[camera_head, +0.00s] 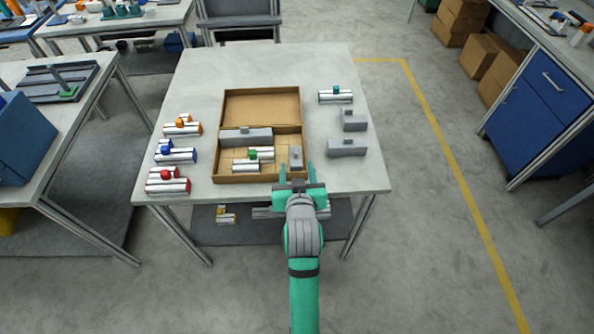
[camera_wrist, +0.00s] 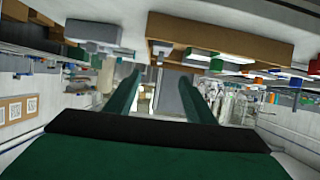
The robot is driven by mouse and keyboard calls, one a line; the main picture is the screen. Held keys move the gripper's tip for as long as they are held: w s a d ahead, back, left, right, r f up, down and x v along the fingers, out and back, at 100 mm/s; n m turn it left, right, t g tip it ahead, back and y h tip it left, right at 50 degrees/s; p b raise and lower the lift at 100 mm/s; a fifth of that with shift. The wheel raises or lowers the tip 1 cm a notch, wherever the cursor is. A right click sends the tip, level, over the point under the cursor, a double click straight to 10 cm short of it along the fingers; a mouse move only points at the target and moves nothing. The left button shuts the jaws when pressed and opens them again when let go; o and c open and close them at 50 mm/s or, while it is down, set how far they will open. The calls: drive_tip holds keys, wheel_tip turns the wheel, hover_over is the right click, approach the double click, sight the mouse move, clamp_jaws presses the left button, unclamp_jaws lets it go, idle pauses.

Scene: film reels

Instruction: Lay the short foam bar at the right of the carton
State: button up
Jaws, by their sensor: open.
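The open brown carton (camera_head: 228,178) lies on the table with its lid folded back. Inside it, a short grey foam bar (camera_head: 296,158) lies along the right wall, pointing front to back. A longer grey foam bar (camera_head: 238,137) lies across the back. Two white reels, one with a green knob (camera_head: 253,155), lie in front of it. My gripper (camera_head: 296,172) is open, at the carton's front right corner, apparently empty. The carton's brown wall (camera_wrist: 215,36) shows upside down in the wrist view, beyond the fingers.
Two grey foam pieces, one farther back (camera_head: 354,121) and one nearer (camera_head: 347,148), stand on the table right of the carton. A green-knobbed reel (camera_head: 335,96) lies behind them. Orange (camera_head: 183,126), blue (camera_head: 176,153) and red (camera_head: 168,182) reels line the left side.

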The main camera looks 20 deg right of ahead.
drive_tip(key=s+a+f+n+t+y, duration=0.1)
drive_tip(key=s+a+f, duration=0.4)
drive_tip(key=s, duration=0.3)
drive_tip(key=s+a+f+n+y, duration=0.1)
drive_tip(key=s+a+f, duration=0.35)
drive_tip(key=s, duration=0.35)
drive_tip(key=s+a+r+y, duration=0.1)
drive_tip(key=s+a+r, duration=0.1)
drive_tip(key=s, duration=0.7)
drive_tip(key=s+a+r+n+t, duration=0.1)
drive_tip(key=s+a, duration=0.4)
drive_tip(key=s, duration=0.5)
drive_tip(key=shift+r+y, duration=0.35)
drive_tip(key=shift+y, duration=0.05)
drive_tip(key=shift+s+a, duration=0.1)
idle(1.1)
drive_tip(key=c, duration=0.4)
drive_tip(key=shift+a, duration=0.1)
drive_tip(key=shift+c, duration=0.3)
